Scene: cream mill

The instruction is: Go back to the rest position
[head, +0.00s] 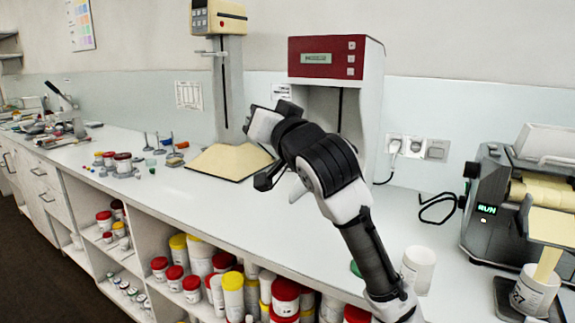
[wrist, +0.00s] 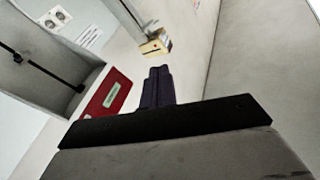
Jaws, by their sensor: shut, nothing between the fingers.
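My gripper (wrist: 158,72) shows in the wrist view as two dark fingers pressed together, with nothing between them. In the head view my arm rises from the lower right and bends left over the bench. Its end is in the air in front of the red-fronted machine (head: 308,58), left of that machine's dark upright rod. The fingers are hard to make out there. The wrist view is tilted and shows the same red front (wrist: 105,92) to the left of the fingers and the cream instrument head (wrist: 155,44) just above them.
The white bench (head: 225,205) has a cream sheet (head: 230,161) under the arm's end. A grey mill (head: 487,205) with a lit RUN display stands right, near a white cup (head: 418,268) and a cup marked 27 (head: 533,292). Lidded jars (head: 233,295) fill shelves below.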

